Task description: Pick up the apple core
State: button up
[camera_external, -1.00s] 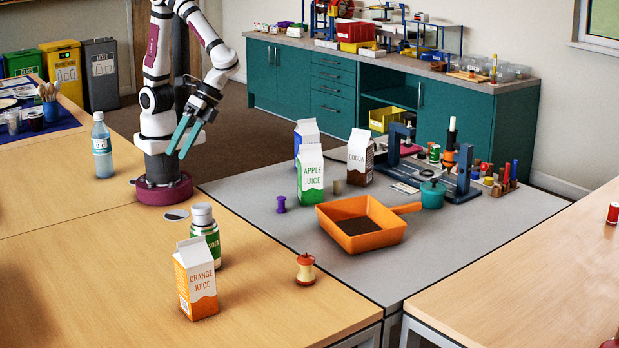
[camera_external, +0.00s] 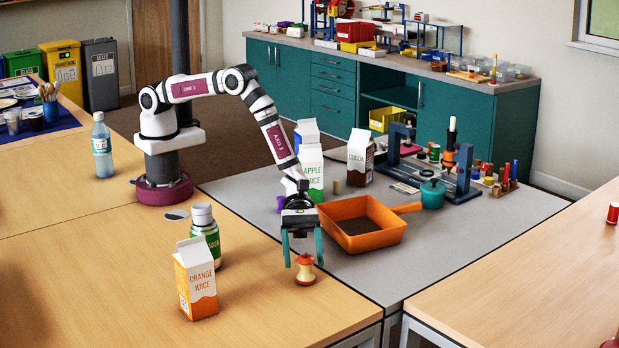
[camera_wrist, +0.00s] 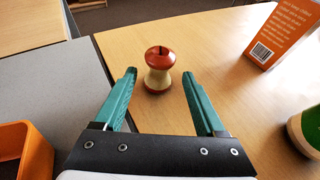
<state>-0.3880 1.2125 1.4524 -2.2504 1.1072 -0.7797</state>
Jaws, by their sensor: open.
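The apple core (camera_external: 305,270) stands upright on the wooden table near its edge with the grey table. It has a red top and base and a pale, narrow middle. My gripper (camera_external: 303,257) is open and empty, just above and behind the core, with its teal fingers pointing down. In the wrist view the apple core (camera_wrist: 158,70) is just beyond the fingertips, centred between the two spread fingers of my gripper (camera_wrist: 158,75). The fingers do not appear to touch it. Nothing hides the core in the wrist view.
An orange juice carton (camera_external: 196,280) and a green-labelled jar (camera_external: 206,238) stand to the left of the core. The wooden table in front of the core is clear.

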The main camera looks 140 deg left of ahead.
aim_at(306, 271)
jog(key=x, duration=0.4)
jog(key=shift+a+f, duration=0.1)
jog(key=shift+f, duration=0.05)
grip_shut()
